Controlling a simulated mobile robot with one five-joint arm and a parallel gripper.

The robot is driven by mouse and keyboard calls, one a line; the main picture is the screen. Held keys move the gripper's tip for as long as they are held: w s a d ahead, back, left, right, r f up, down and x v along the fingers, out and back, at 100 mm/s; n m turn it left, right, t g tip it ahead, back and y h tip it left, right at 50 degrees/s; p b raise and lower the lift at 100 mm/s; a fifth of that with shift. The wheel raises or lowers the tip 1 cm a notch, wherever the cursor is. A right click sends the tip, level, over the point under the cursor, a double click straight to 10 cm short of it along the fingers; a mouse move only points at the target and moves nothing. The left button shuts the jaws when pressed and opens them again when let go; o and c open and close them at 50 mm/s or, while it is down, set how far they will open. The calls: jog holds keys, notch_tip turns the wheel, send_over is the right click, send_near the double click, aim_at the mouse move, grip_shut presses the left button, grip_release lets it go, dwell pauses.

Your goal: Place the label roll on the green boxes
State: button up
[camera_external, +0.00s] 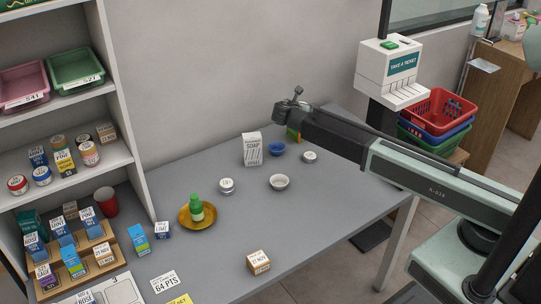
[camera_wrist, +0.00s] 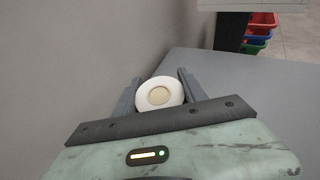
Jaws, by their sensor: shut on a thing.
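My gripper (camera_external: 291,103) is raised over the back right part of the counter, near the wall. In the wrist view its two fingers (camera_wrist: 159,82) are closed on a round white roll with a tan centre, the label roll (camera_wrist: 142,95). The roll cannot be made out in the external view. A small green and orange thing (camera_external: 292,134) shows just below my gripper, partly hidden by my arm; I cannot tell if it is the green boxes. A dark green box (camera_external: 30,221) stands at the far left.
A green bottle (camera_external: 196,207) stands on a yellow dish. The counter's right front (camera_external: 340,205) is clear. Shelves (camera_external: 120,150) rise at left.

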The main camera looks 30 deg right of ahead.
jog(key=o, duration=1.4)
jog(key=shift+f, duration=0.15)
jog(key=shift+r, duration=0.2)
jog(key=p+v, duration=0.5)
jog(key=v, duration=0.7)
jog(key=shift+f, duration=0.1)
